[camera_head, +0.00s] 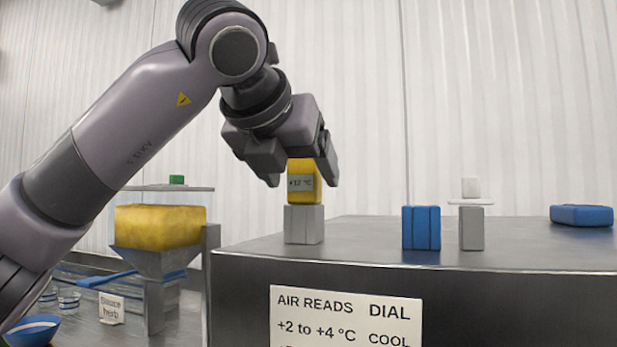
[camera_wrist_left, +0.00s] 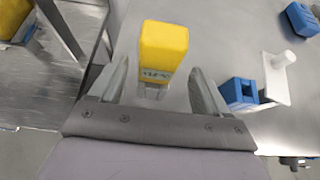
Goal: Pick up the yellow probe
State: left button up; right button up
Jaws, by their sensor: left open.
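The yellow probe (camera_head: 304,183) is a small upright block with a display that reads about +12 °C. It stands on a grey block (camera_head: 304,225) on the metal counter. My left gripper (camera_head: 302,178) is open, its fingers on either side of the probe's upper part. In the left wrist view the yellow probe (camera_wrist_left: 163,48) lies between and just beyond the open fingers (camera_wrist_left: 158,85), with a visible gap on each side. My right gripper does not show.
A hopper with yellow contents (camera_head: 160,227) is at left. A sign (camera_head: 345,315) hangs in front.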

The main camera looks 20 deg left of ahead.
aim_at(308, 188)
pick_arm(q)
jog(key=x, duration=0.5)
jog(key=shift+w+a+p, duration=0.15)
jog(key=shift+w+p, duration=0.15)
jog(key=shift+p, duration=0.1)
jog(key=c, duration=1.1)
